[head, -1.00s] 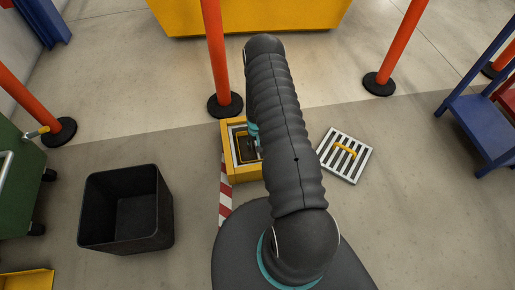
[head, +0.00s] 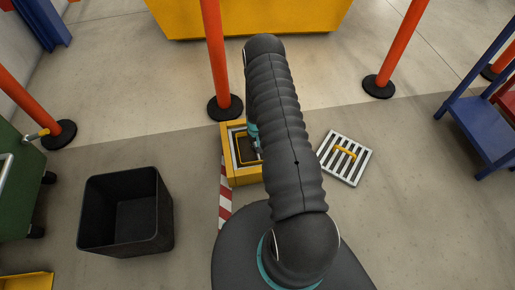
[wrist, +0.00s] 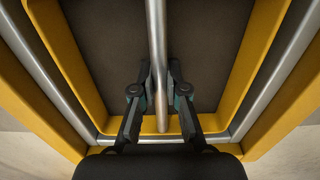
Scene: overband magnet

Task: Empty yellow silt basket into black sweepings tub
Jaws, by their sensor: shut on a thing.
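The yellow silt basket (wrist: 71,60) sits in a yellow-framed floor pit (head: 246,174), inside a grey metal rim. In the wrist view its floor looks dark brown, and a silver bar handle (wrist: 157,40) crosses its middle. My gripper (wrist: 160,92) is shut on this bar, one finger on each side. In the head view my arm hides the gripper and part of the basket. The black sweepings tub (head: 88,210) stands on the floor to the left of the pit, open at the top. Its visible inside looks empty.
A slotted grate (head: 335,165) with a yellow handle lies right of the pit. Orange posts (head: 215,50) stand around, one just behind the pit. A green cart (head: 20,190) is at left, blue steps (head: 480,115) at right.

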